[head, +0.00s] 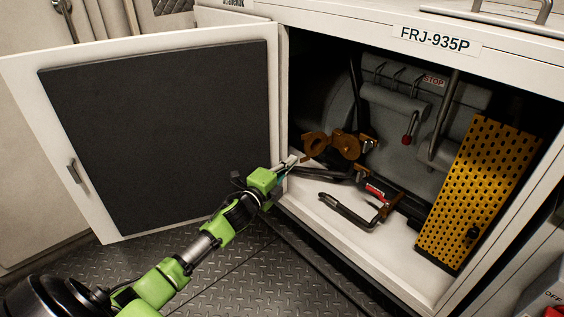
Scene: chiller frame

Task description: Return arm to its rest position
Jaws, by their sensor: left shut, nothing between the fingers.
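My left arm comes in from the lower left, with green and grey links. My left gripper (289,163) is at the left edge of the open cabinet, near the lower front of the opening. Its fingers look closed and hold nothing that I can see. My right gripper is not in view.
The white cabinet door (20,90) with its dark inner panel stands open at left. Inside the cabinet are a clamp-like tool (345,211), brown metal parts (345,145), a red-knobbed lever (407,138) and a perforated yellow panel (478,190). The diamond-plate floor (300,285) below is clear.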

